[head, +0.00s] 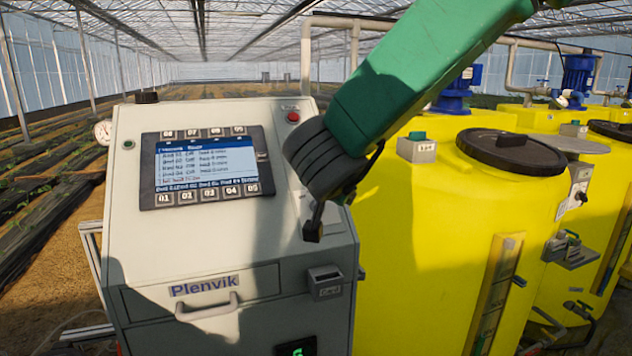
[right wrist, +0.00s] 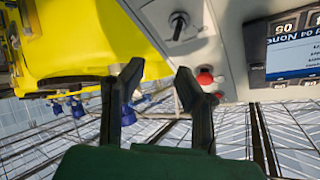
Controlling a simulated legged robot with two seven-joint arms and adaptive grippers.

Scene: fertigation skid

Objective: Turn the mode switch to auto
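The mode switch (right wrist: 178,26) is a small black knob on a pale round-cornered plate on the grey cabinet face, seen in the right wrist view. The knob lies beyond the fingertips, nearer the right-hand finger in the picture, and no contact shows. In the head view the gripper (head: 313,232) hangs before the cabinet's right side; only one fingertip shows clearly. I cannot read the switch's setting. My left gripper is out of view.
The red button (right wrist: 205,78) is close to a finger in the wrist picture. Yellow tanks (head: 430,250) stand right.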

